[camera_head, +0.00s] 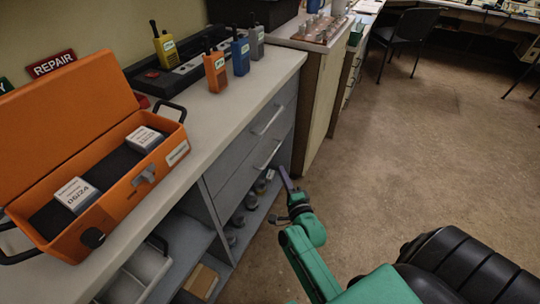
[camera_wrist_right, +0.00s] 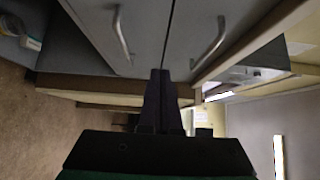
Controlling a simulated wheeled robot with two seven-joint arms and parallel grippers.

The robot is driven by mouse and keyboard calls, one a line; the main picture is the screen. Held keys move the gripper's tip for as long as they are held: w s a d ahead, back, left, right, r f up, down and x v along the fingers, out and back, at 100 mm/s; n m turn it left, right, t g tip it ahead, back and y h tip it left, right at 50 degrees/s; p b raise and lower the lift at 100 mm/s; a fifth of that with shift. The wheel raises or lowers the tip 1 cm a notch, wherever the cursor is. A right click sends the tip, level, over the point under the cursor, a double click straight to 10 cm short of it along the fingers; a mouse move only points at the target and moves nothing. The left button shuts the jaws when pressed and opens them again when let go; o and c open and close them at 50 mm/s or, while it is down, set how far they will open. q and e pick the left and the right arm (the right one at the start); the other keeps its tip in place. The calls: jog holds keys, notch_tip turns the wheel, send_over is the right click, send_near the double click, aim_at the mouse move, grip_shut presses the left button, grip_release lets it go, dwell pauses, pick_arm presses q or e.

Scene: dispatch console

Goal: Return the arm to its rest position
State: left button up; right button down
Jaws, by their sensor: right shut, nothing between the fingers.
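My right arm, green with a dark wrist, reaches up from the lower right in the head view. My right gripper (camera_head: 284,172) is at its end, in front of the grey drawer cabinet. In the right wrist view the two dark fingers of the right gripper (camera_wrist_right: 161,75) lie together with nothing between them. The fingers point toward the drawer fronts, and I cannot tell how far off they are. My left gripper is in neither view.
The cabinet's drawer handles (camera_head: 268,121) stick out near the gripper. An open orange case (camera_head: 122,196) with white boxes stands on the counter (camera_head: 200,128). Orange (camera_head: 215,72), blue (camera_head: 241,58) and yellow (camera_head: 164,46) radios stand farther back.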

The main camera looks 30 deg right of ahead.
jog(key=shift+f, duration=0.1)
jog(key=s+a+f+n+g+y+p, duration=0.25)
jog(key=s+f+n+g, duration=0.35)
jog(key=f, duration=0.5)
jog(key=s+a+f+n+g+y+p, duration=0.2)
jog(key=s+a+f+n+g+p, duration=0.15)
jog(key=s+f+n, duration=0.5)
pick_arm(q)
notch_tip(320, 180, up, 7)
jog(key=p, duration=0.1)
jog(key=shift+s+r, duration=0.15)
pick_arm(e)
jog(key=s+d+f+n+g, duration=0.1)
jog(key=s+f+n+g, duration=0.1)
jog(key=s, duration=0.5)
jog(key=s+d+f+n+g+h, duration=0.1)
jog(key=s+f+n+g, duration=0.2)
jog(key=s+f, duration=0.2)
jog(key=s+d+f+n+g, duration=0.2)
jog(key=s+f+n, duration=0.1)
jog(key=s, duration=0.8)
jog(key=shift+f, duration=0.15)
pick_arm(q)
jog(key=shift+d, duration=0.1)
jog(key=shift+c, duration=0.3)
pick_arm(e)
jog(key=shift+w, duration=0.1)
